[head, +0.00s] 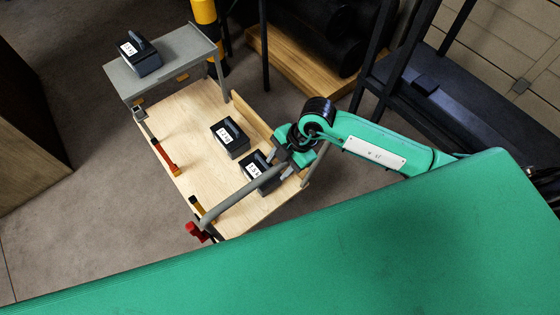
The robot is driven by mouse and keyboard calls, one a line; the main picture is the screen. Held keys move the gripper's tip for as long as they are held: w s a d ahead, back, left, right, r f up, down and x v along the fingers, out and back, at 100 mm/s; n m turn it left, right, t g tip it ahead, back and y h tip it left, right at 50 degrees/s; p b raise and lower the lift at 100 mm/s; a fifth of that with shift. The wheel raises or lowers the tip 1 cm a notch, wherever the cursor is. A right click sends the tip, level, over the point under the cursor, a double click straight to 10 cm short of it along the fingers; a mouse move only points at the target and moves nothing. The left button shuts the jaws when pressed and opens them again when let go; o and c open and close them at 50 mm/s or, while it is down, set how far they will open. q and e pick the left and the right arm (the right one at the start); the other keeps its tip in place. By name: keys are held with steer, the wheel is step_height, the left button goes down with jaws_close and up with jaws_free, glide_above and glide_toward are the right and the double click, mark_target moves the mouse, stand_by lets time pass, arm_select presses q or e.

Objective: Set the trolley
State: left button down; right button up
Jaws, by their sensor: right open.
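The trolley (178,122) has a pale wooden deck, a grey handle bar (235,192) at its near end and a raised grey shelf (185,55) at its far end. One black block with a white label (140,56) sits on the grey shelf. A second black labelled block (230,138) is on the wooden deck, toward its right side. A third black labelled block (256,171) is nearer, partly hidden by the handle bar and my right gripper. My right gripper (281,160) is open beside the third block; whether it touches is unclear. My left gripper is out of view.
An orange-handled lever (165,157) and a red-ended part (198,232) are at the trolley's left and near edges. Black rollers lie on a wooden pallet (290,72) behind. A dark frame (450,110) stands at right. Floor left of the trolley is clear.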

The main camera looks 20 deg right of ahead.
steer(key=shift+c, duration=0.2)
jaws_close()
steer(key=shift+w, duration=0.15)
